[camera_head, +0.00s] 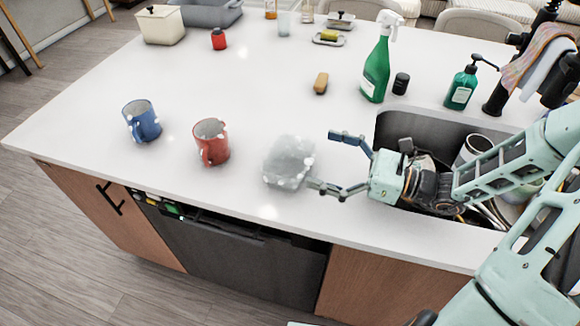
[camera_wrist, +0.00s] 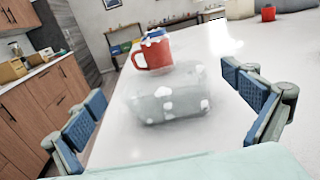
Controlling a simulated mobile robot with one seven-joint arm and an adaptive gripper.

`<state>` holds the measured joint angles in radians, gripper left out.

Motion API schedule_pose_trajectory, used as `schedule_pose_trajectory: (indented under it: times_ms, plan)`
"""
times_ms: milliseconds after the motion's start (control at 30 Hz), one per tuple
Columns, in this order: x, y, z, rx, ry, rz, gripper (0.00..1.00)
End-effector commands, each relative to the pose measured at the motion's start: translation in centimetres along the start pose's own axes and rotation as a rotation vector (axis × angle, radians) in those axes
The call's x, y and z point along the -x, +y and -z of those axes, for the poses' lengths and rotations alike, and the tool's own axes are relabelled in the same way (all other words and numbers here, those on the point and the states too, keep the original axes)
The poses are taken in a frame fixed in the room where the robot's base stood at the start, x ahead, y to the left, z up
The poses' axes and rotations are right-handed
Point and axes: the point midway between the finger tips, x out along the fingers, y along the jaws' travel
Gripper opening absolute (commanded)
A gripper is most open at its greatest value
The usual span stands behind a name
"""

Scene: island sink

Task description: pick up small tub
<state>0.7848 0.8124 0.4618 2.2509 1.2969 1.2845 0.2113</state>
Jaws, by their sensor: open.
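The small tub (camera_head: 287,162) is a clear, see-through box with white dots on it. It stands on the white island top (camera_head: 255,95) near the front edge, left of the sink. It also shows in the wrist view (camera_wrist: 168,97), in the middle between my fingers. My gripper (camera_head: 322,160) is open, its two fingers pointing left toward the tub. The lower fingertip is close to the tub's right side; I cannot tell whether it touches. In the wrist view my gripper (camera_wrist: 165,112) has blue pads wide apart with nothing held.
A red mug (camera_head: 211,143) stands just left of the tub, and a blue mug (camera_head: 142,120) farther left. The sink (camera_head: 395,125) holds dishes under my arm.

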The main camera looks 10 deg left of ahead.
Motion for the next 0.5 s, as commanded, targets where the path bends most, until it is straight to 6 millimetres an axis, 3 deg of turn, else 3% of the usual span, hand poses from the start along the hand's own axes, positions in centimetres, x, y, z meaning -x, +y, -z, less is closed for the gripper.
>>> schedule_pose_trajectory:
  times_ms: [233,500]
  plan:
    - [-0.1,0.1,3.4,-0.002,0.000,-0.002,1.00]
    - [-2.5,0.1,3.1,0.000,0.000,-0.005,1.00]
